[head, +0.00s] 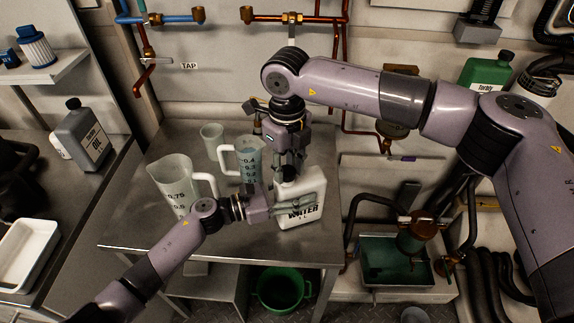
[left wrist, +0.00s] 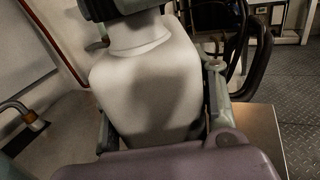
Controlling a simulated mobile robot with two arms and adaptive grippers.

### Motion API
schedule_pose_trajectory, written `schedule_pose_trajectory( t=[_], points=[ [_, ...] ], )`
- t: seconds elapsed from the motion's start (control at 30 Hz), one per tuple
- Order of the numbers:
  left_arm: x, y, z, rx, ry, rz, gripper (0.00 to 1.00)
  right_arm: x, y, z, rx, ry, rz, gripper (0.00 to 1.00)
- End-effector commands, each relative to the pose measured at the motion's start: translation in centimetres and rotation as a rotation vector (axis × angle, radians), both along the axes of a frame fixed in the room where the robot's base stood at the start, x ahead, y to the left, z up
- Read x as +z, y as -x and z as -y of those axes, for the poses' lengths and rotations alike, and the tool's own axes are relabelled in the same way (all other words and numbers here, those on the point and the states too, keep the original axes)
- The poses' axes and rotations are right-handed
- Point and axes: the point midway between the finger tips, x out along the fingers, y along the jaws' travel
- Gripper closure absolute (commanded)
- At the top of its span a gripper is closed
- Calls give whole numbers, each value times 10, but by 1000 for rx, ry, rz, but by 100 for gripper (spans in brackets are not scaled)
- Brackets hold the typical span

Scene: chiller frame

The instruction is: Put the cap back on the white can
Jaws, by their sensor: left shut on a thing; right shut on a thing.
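The white can (head: 306,186), marked WATER, stands upright on the metal table. My left gripper (head: 293,208) is shut around its body, low on the front. In the left wrist view the can (left wrist: 150,75) fills the middle, between the fingers of my left gripper (left wrist: 160,110). My right gripper (head: 289,170) points down over the can's neck and is shut on the dark cap, which its fingers mostly hide. In the left wrist view dark parts cover the top of the neck. I cannot tell whether the cap sits on the neck or just above it.
A large measuring jug (head: 172,181), a smaller jug (head: 247,150) and a cup (head: 211,136) stand left of the can on the table (head: 140,232). An OIL can (head: 82,136) is on the left counter. A green bucket (head: 281,290) is below. Copper pipes run along the wall behind.

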Motion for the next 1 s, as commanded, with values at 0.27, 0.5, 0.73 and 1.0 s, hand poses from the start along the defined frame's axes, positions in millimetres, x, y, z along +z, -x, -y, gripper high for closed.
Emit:
schedule_pose_trajectory(
  t=[0.27, 0.5, 0.73, 1.0],
  points=[
    [1, 1, 2, -4, 0, 2, 100, 0, 0, -1, -548, -5, 0, 100],
    [1, 1, 2, -4, 0, 2, 100, 0, 0, -1, -1008, -4, -1, 100],
    [1, 1, 2, -4, 0, 2, 100, 0, 0, -1, -1137, -4, -1, 100],
    [0, 1, 1, -4, 1, 1, 100, 0, 0, 0, -1135, -2, 0, 54]
  ],
)
